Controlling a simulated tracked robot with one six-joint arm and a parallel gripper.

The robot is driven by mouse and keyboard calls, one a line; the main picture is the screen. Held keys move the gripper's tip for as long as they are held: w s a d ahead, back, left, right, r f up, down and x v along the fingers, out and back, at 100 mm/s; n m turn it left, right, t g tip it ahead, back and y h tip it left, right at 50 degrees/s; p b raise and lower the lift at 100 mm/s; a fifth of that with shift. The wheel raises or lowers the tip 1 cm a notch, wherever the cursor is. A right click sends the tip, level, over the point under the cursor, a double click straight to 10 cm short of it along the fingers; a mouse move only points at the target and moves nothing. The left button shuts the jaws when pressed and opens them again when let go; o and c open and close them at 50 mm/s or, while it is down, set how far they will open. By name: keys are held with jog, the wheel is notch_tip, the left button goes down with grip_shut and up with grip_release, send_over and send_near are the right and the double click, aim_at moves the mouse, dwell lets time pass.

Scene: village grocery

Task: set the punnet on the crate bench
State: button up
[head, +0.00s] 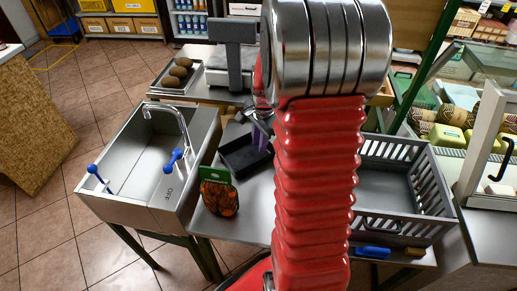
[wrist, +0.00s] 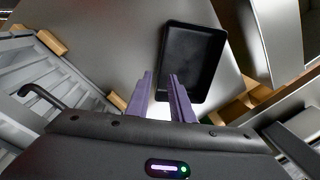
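An empty black shallow tray, which looks like the punnet (head: 240,156), lies on the grey bench top between the sink and the crate. It also shows in the wrist view (wrist: 191,62), just beyond my fingers. My gripper (head: 262,132) is over the tray's right side in the head view, partly hidden by my arm.
A steel sink (head: 150,165) with blue-handled taps stands left. A packet with an orange front (head: 219,195) stands near the bench's left edge. A scale (head: 233,70) and a tray of brown fruit (head: 178,75) are behind. A blue-handled item (head: 372,252) lies before the crate.

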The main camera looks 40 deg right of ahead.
jog(key=shift+r, duration=0.3)
dwell(0.4)
jog(key=s+a+r+n+t, duration=0.2)
jog(key=s+a+r+n, duration=0.2)
jog(key=a+r+n, duration=0.7)
jog(key=s+a+r+n+t, duration=0.1)
jog(key=s+a+r+n, duration=0.2)
jog(key=s+a, duration=0.2)
jog(key=s+a+r+n+t, duration=0.1)
jog(key=s+a+r+n, duration=0.3)
jog(key=a, duration=0.5)
jog(key=shift+s+a+n, duration=0.15)
jog(key=shift+s+n, duration=0.15)
jog(key=shift+s, duration=0.75)
